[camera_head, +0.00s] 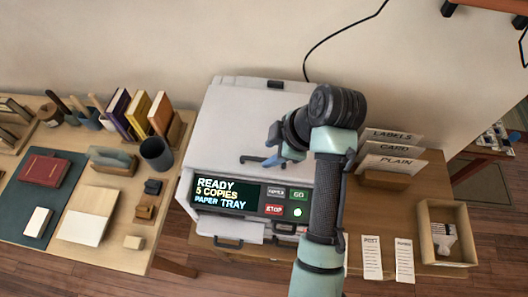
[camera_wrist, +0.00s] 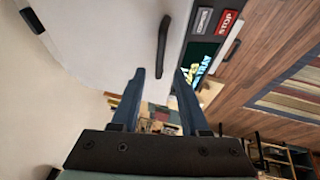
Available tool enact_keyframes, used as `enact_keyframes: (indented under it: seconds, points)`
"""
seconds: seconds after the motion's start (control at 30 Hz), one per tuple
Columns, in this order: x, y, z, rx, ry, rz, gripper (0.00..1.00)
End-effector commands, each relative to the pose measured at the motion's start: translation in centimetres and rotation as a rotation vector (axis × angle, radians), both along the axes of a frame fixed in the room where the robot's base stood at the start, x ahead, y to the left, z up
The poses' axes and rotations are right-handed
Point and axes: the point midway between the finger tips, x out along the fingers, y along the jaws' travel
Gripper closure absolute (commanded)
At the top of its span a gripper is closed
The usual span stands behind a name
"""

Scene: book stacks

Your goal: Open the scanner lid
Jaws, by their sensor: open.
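The scanner is a white machine with a pale, flat lid (camera_head: 225,125) that lies shut on top. A dark bar handle (camera_wrist: 163,45) on the lid shows in the wrist view, close to the button panel and just beyond my fingertips. My gripper (camera_head: 262,162) is low over the lid's front part, its fingers open and empty; the wrist view shows the two blue fingers (camera_wrist: 159,72) apart, with the handle ahead of the gap. I cannot tell whether they touch the lid. The front display (camera_head: 222,193) reads "READY 5 COPIES PAPER TRAY". My arm hides the lid's right part.
A desk on the left holds books (camera_head: 138,112), a dark cup (camera_head: 156,153) and a green mat (camera_head: 63,200). Right of the scanner stand labelled paper slots (camera_head: 388,160), two cards (camera_head: 372,257) and a wooden box (camera_head: 460,255). The wall is close behind.

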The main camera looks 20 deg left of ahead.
Motion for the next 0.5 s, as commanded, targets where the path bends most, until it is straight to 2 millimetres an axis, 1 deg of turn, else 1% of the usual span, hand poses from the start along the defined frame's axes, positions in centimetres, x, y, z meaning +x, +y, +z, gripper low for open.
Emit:
enact_keyframes:
  seconds: [0.1, 0.2, 0.3, 0.5]
  points:
    - [0.0, 0.9, -1.8, 0.000, 0.004, 0.001, 0.55]
    - [0.2, 1.4, -2.9, 0.000, 0.001, -0.001, 0.55]
    - [0.3, 1.8, -3.7, 0.001, 0.001, -0.001, 0.55]
    - [0.3, 2.0, -4.2, 0.000, -0.001, 0.000, 0.55]
